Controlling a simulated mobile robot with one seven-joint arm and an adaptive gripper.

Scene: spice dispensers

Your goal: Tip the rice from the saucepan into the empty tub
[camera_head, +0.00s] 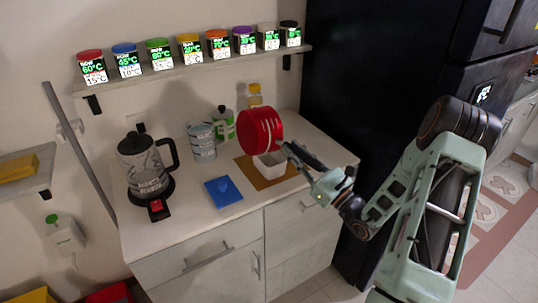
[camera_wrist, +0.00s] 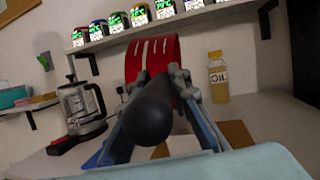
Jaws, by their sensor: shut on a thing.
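The red saucepan (camera_head: 254,130) is turned steeply on its side above the worktop, with pale stripes on its wall. It also shows in the wrist view (camera_wrist: 152,58). My gripper (camera_head: 291,152) is shut on its black handle (camera_wrist: 150,112), whose rounded end faces the wrist camera. The white tub (camera_head: 268,171) stands on a brown board (camera_head: 274,182) just below the saucepan, which partly covers it in the head view. The tub's inside is mostly hidden. I cannot make out any rice, in the pan or falling.
A glass kettle (camera_head: 147,170), a grey canister (camera_head: 202,142), a green-white bottle (camera_head: 224,122) and an oil bottle (camera_wrist: 218,78) stand nearby. A blue pad (camera_head: 223,191) lies left of the board. A shelf of spice dispensers (camera_head: 190,69) hangs above. The front worktop is clear.

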